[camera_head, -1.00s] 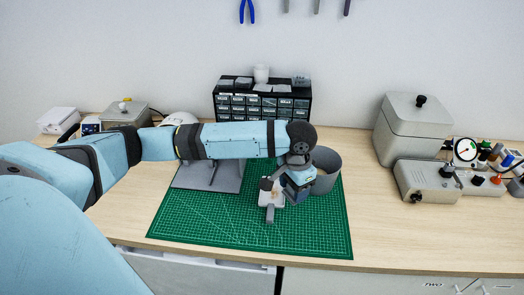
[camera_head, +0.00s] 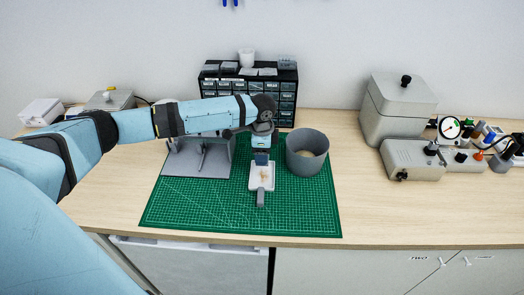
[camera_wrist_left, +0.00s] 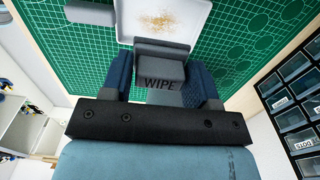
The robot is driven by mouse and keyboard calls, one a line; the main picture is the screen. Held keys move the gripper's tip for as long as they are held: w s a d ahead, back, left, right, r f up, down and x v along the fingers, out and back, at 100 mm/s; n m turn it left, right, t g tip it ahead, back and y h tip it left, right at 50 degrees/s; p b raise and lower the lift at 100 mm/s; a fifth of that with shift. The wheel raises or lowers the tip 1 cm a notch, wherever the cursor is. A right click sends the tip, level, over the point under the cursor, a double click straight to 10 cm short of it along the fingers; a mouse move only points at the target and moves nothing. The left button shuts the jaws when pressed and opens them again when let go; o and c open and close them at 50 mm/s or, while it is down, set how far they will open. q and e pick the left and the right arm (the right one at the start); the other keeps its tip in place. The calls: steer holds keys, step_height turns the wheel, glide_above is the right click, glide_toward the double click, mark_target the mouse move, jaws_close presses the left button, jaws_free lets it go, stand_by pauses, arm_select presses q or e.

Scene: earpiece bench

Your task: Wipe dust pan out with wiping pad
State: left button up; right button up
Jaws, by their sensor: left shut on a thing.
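The dust pan (camera_head: 270,183) lies on the green mat with its grey handle (camera_head: 261,199) toward the front edge. It is a shallow white tray with tan dust (camera_head: 263,173) in it, also seen in the left wrist view (camera_wrist_left: 178,20). My left gripper (camera_head: 262,158) is at the pan's far end, pointing down. It is shut on the grey wiping pad (camera_wrist_left: 158,66), marked WIPE, which shows between the blue fingers in the left wrist view. I cannot tell whether the pad touches the pan. My right gripper is not in view.
A round grey bin (camera_head: 308,164) stands just right of the pan, with tan matter inside. A grey stand (camera_head: 205,163) is at the left on the green cutting mat (camera_head: 190,212). Black drawers (camera_head: 288,102) stand behind. Grey machines (camera_head: 397,115) are at the right. The mat's front is clear.

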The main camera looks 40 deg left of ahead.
arm_select(q)
glide_above(262, 176)
steer(key=shift+f, duration=2.75)
steer(key=shift+f+b, duration=0.4)
steer(key=shift+f, duration=0.45)
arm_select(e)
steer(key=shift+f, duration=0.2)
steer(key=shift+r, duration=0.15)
arm_select(q)
steer(key=shift+f, duration=0.4)
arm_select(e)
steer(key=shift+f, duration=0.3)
